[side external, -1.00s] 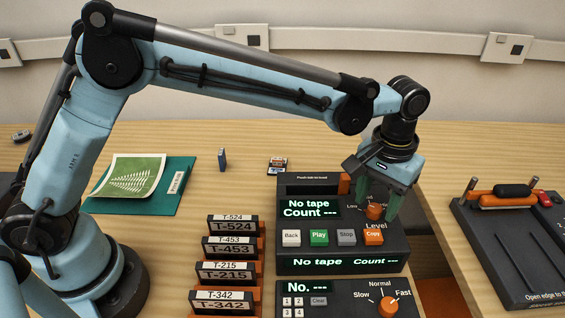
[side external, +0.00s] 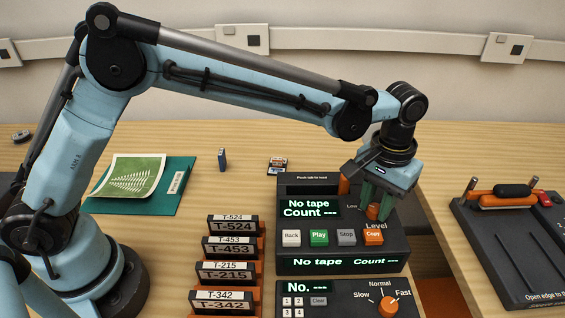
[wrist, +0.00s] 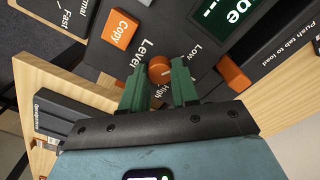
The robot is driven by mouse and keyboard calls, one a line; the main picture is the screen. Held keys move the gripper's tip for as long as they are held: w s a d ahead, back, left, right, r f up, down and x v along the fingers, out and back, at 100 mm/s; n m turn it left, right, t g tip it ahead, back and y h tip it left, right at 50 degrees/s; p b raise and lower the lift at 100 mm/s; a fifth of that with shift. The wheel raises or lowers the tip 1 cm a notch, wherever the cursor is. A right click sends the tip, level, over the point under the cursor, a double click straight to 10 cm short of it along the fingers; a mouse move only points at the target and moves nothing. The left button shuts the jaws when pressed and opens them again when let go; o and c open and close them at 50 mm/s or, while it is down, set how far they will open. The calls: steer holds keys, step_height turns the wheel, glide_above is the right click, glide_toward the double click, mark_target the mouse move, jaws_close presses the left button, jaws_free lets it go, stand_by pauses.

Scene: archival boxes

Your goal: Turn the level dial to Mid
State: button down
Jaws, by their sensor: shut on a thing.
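The orange level dial (side external: 373,210) sits on the black tape deck (side external: 340,266), above the word Level. It also shows in the wrist view (wrist: 160,69), with the labels Low and High beside it. My gripper (side external: 374,206) points down at the deck with its green fingers shut on the dial, one on each side. In the wrist view, the two fingertips (wrist: 160,72) flank the dial. The Mid label is not readable, and I cannot tell clearly where the dial's pale mark points.
Back, Play, Stop and orange Copy (side external: 373,237) buttons lie just in front of the dial. An orange upright tab (side external: 344,185) stands behind it. A second panel with a speed dial (side external: 388,306) is nearer. Labelled tapes (side external: 232,248) stand left of the deck.

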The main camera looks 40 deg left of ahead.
mark_target(376, 207)
steer(key=shift+m, duration=0.3)
steer(key=m, duration=0.5)
steer(key=shift+m, duration=0.4)
steer(key=m, duration=0.5)
steer(key=c, duration=0.8)
jaws_free()
steer(key=shift+c, duration=0.2)
step_height(376, 207, up, 12)
